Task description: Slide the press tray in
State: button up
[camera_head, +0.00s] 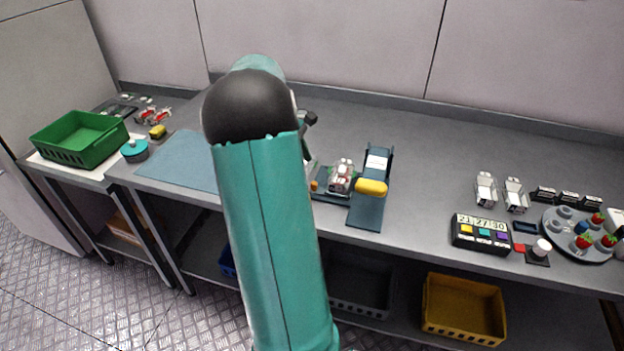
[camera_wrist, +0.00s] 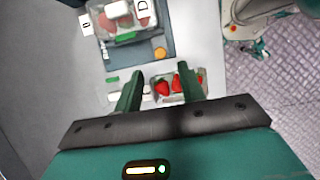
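The press tray (camera_head: 324,194) is a dark blue plate with an orange knob (camera_head: 315,184) at its left end. It bears a clear punnet (camera_head: 341,177) with red and white contents. The press (camera_head: 368,212), dark blue with a yellow bar (camera_head: 371,187), stands just right of it. In the wrist view the tray (camera_wrist: 167,32), its knob (camera_wrist: 160,53) and punnet (camera_wrist: 122,22) are at the top. My gripper (camera_wrist: 160,74) has its two green fingers apart, short of the knob. In the head view my arm hides most of it.
A clear punnet of strawberries (camera_wrist: 163,87) shows behind and between my fingers, seemingly below them. A blue mat (camera_head: 178,160), green crate (camera_head: 85,138) and teal round pot (camera_head: 134,150) lie left. A coloured button box (camera_head: 482,233) and round grey plate (camera_head: 575,250) stand right.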

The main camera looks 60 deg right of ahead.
aim_at(314, 183)
jog(key=x, duration=0.7)
jog(key=shift+s+f, duration=0.1)
jog(key=shift+f, duration=0.1)
grip_shut()
